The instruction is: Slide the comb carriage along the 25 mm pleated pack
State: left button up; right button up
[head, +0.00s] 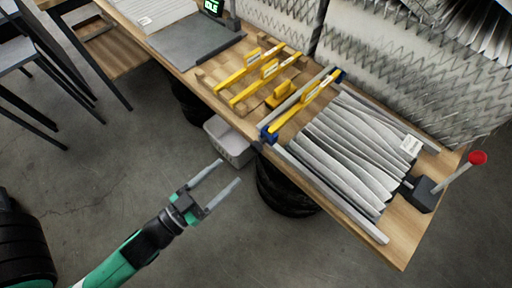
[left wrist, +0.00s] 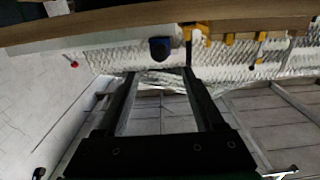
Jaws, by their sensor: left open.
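The comb carriage (head: 302,104) is a yellow bar on a grey crossbar with blue end blocks, lying across the left end of the white pleated pack (head: 350,148). The pack lies between two grey rails on the bench. My left gripper (head: 229,171) is open and empty, off the bench's front edge, apart from the carriage and to the lower left of its near blue block (head: 268,134). In the left wrist view, a blue block (left wrist: 160,48) shows at the bench edge beyond the open fingers (left wrist: 158,72). My right gripper is not in view.
Several yellow combs (head: 268,82) sit in a wooden rack left of the carriage. A lever with a red knob (head: 477,158) stands at the pack's right end. A grey bin (head: 231,143) sits below the bench edge. Open floor lies around my left arm.

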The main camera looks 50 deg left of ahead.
aim_at(254, 149)
pick_arm(q)
jog(key=w+p, duration=0.1)
jog(key=w, duration=0.3)
jog(key=w+a+p, duration=0.1)
jog(key=w, duration=0.2)
jog(key=w+p, duration=0.1)
jog(key=w, duration=0.3)
jog(key=shift+w+a, duration=0.15)
jog(key=shift+w, duration=0.2)
jog(key=shift+r, duration=0.1)
grip_shut()
dwell(0.7)
